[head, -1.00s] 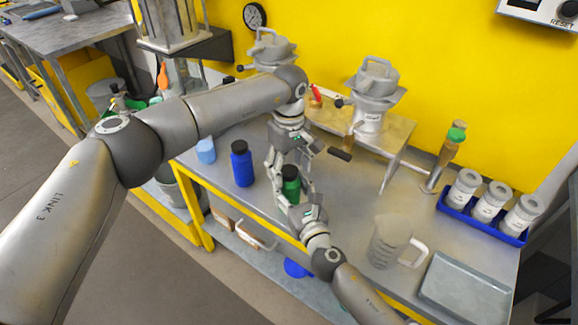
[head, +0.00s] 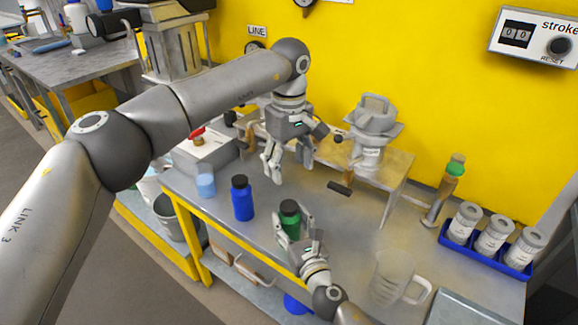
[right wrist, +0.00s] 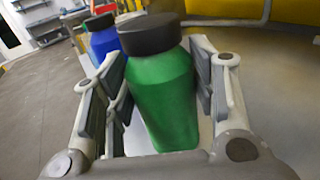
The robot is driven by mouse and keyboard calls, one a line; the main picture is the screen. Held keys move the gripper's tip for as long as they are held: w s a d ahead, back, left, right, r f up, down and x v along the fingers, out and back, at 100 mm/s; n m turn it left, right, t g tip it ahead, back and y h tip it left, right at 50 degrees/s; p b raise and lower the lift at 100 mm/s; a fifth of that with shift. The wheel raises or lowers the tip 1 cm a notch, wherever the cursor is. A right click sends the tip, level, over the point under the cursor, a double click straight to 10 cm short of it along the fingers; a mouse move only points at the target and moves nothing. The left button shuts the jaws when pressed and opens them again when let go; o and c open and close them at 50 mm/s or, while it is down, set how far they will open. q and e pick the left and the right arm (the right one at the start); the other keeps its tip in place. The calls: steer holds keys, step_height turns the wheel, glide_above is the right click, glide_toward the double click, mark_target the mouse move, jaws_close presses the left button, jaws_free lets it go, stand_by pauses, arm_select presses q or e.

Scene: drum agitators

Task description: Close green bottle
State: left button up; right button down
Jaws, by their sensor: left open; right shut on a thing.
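The green bottle (head: 291,224) stands upright at the front edge of the grey workbench. It wears a black cap (head: 289,207), which also sits on its top in the right wrist view (right wrist: 150,34); I cannot tell how tightly it is screwed on. My right gripper (head: 293,230) is shut on the green bottle's body, with a finger on each side, as the right wrist view (right wrist: 165,100) shows. My left gripper (head: 289,172) is open and empty, above and behind the bottle, pointing down and clear of the cap.
A blue bottle (head: 242,202) with a black cap stands left of the green one, with a light blue cup (head: 205,183) beyond. A clear jug (head: 392,280) and a blue tray (head: 485,251) of white jars are to the right. A metal stand (head: 390,170) is behind.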

steer(key=c, duration=0.5)
jaws_free()
steer(key=v, duration=1.2)
